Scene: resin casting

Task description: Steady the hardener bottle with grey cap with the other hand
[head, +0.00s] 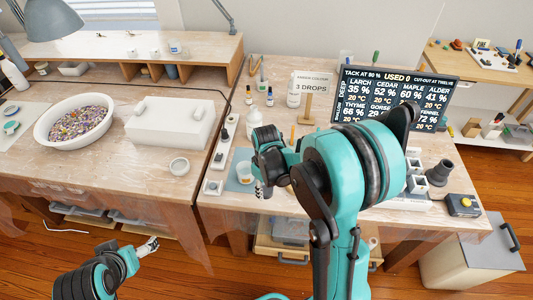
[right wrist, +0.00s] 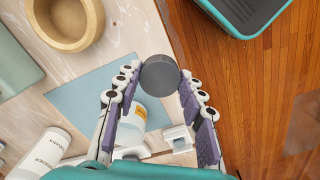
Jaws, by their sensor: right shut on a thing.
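My right gripper (head: 259,190) is over the blue mat near the front of the right-hand bench. In the right wrist view its fingers (right wrist: 158,88) are closed on both sides of a round grey cap (right wrist: 161,76). A whitish body with a yellow-orange patch (right wrist: 136,116) shows behind the cap and fingers; whether it is joined to the cap I cannot tell. In the head view a whitish vessel (head: 245,172) stands on the mat beside my right gripper. My left gripper (head: 150,245) is low at the left, in front of the benches and away from the cap; its fingers are small there.
A lettered white bottle (right wrist: 42,153) and a round tan vessel (right wrist: 66,18) show in the right wrist view. A grey-lidded bin (head: 485,250) stands right of the bench. Floor between left gripper and bench is clear.

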